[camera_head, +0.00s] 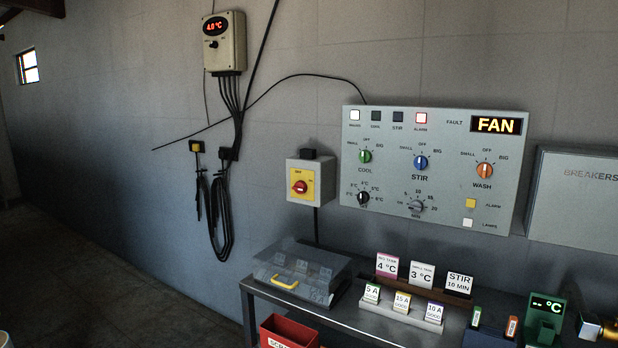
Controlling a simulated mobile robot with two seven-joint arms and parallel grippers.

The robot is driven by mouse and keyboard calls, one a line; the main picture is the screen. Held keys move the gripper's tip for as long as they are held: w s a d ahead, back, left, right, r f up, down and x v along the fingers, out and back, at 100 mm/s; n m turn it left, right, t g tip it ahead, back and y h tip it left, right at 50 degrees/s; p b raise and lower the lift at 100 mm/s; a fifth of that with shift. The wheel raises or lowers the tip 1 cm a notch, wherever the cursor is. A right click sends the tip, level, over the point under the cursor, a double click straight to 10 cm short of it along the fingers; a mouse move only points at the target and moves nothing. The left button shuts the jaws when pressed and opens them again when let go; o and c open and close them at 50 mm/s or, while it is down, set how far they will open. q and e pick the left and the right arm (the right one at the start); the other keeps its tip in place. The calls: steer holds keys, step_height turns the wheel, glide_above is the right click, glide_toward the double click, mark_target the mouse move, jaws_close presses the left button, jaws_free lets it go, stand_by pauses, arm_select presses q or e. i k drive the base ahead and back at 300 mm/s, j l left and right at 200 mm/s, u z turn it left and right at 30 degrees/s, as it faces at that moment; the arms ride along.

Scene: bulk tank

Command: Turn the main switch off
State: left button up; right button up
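The main switch (300,187) is a red rotary knob on a yellow plate, on the front of a light grey box (323,181) on the wall. The box is left of the large control panel. Small lettering sits above the knob and to its right, and I cannot surely tell which mark the knob points to. A black cable runs down from the box. Nothing touches the knob. Neither of my grippers shows in the head view.
The control panel (390,140) shows FAN on its fault display (496,125). A breaker box (575,215) is at the right. Below stands a table with a clear-lidded case (300,265), label cards (421,274) and a green meter (546,312). A red bin (285,332) is low in front.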

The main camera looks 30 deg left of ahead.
mark_target(300, 187)
steer(key=i+j, duration=0.15)
steer(key=j, duration=0.4)
steer(key=i+j+z, duration=0.15)
steer(key=j, duration=0.35)
steer(key=i+j, duration=0.1)
steer(key=j, duration=0.45)
steer(key=i+j+z, duration=0.15)
steer(key=j, duration=0.4)
steer(key=i+j, duration=0.1)
steer(key=j, duration=0.45)
steer(key=i+j+z, duration=0.15)
steer(key=j, duration=0.4)
steer(key=k, duration=0.05)
